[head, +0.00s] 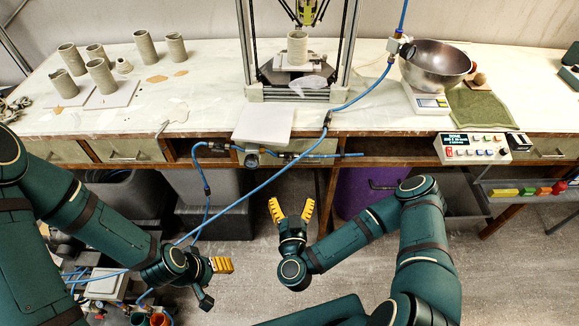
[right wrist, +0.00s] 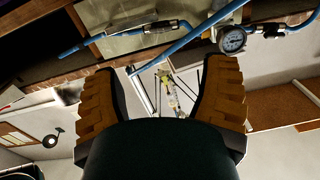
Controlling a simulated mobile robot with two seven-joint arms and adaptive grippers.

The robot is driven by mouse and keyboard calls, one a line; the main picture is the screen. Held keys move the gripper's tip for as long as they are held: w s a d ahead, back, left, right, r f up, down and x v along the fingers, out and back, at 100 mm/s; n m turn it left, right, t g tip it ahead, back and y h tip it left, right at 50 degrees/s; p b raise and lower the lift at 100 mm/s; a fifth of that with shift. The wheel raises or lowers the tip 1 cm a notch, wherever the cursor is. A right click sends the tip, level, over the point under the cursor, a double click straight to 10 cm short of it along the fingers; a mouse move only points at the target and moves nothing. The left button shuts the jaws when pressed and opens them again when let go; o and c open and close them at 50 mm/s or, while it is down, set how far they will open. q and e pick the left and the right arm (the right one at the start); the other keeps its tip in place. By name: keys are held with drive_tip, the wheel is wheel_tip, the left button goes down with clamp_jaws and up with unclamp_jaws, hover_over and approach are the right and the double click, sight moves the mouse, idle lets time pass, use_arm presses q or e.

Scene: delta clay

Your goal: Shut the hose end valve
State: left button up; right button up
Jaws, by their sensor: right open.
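A small valve (head: 289,156) sits in the blue hose line along the front edge of the workbench, between a round gauge (head: 252,160) and the free hose end (head: 350,155). In the right wrist view the valve (right wrist: 161,26) shows with a dark handle, too small to tell its setting. My right gripper (head: 290,208) is open and empty, below and in front of the bench edge, apart from the valve. Its two yellow fingers frame the right wrist view. My left gripper (head: 222,265) is at lower left, seen edge-on, with nothing visible in it.
The workbench (head: 200,105) holds clay cylinders, a delta printer (head: 298,75), a steel bowl (head: 435,66) on a scale and a control box (head: 473,149). Blue hose (head: 250,193) slants down past my left arm. A purple bin (head: 360,190) stands under the bench.

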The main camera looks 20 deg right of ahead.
sight(289, 162)
drive_tip(key=b+x, duration=0.2)
drive_tip(key=x, duration=1.1)
drive_tip(key=c, duration=1.2)
